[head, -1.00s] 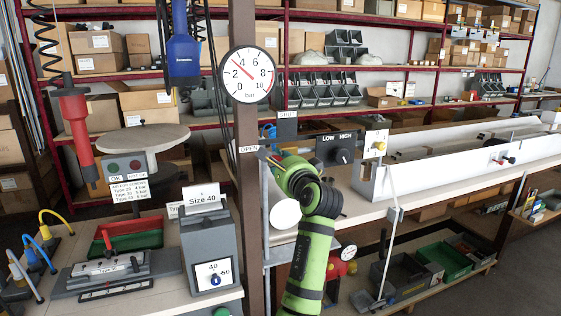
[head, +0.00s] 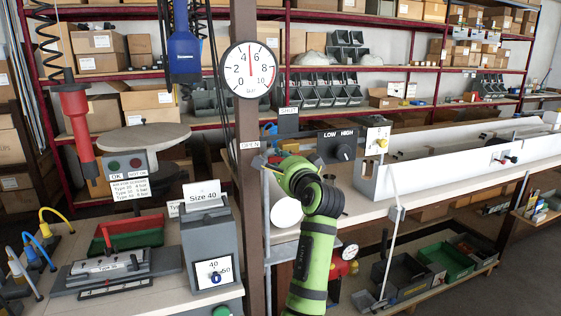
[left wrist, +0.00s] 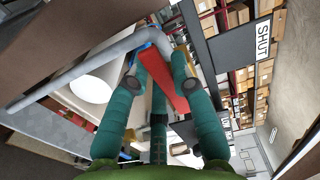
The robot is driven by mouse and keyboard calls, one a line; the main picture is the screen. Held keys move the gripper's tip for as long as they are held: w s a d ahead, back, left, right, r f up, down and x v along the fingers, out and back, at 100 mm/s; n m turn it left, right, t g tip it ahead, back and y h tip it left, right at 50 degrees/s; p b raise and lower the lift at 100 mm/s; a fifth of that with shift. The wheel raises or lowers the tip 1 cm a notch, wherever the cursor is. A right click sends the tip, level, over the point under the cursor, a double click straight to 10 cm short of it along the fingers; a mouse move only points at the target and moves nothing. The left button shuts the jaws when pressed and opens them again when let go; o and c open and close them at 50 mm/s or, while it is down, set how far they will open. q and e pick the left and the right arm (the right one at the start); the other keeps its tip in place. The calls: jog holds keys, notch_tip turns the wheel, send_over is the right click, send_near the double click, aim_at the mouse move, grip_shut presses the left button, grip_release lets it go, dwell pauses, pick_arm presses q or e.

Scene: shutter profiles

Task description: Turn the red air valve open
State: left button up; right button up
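The red valve lever (left wrist: 163,78) lies aslant between the fingers of my left gripper (left wrist: 163,60) in the left wrist view. The fingers stand on both sides of it and bend inward; I cannot tell whether they grip it or only bracket it. In the head view my left gripper (head: 267,162) is just under the OPEN label (head: 249,145), and the lever is hidden there. The SHUT label (head: 288,111) is up to the right and also shows in the left wrist view (left wrist: 263,40). The round pressure gauge (head: 249,69) has its needle pointing almost straight up. My right gripper is out of view.
A brown post (head: 245,120) carries the gauge. A grey pipe (left wrist: 85,70) runs beside the lever. A LOW/HIGH switch box (head: 340,147) is right of my left arm. A grey Size 40 box (head: 208,245) stands left of the post.

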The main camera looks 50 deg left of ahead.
pick_arm(q)
jog(key=o, duration=0.4)
jog(key=shift+o, duration=0.2)
jog(key=shift+d, duration=0.1)
jog(key=v, duration=1.1)
jog(key=shift+s+d, duration=0.2)
jog(key=shift+d, duration=0.15)
jog(key=shift+f, duration=0.1)
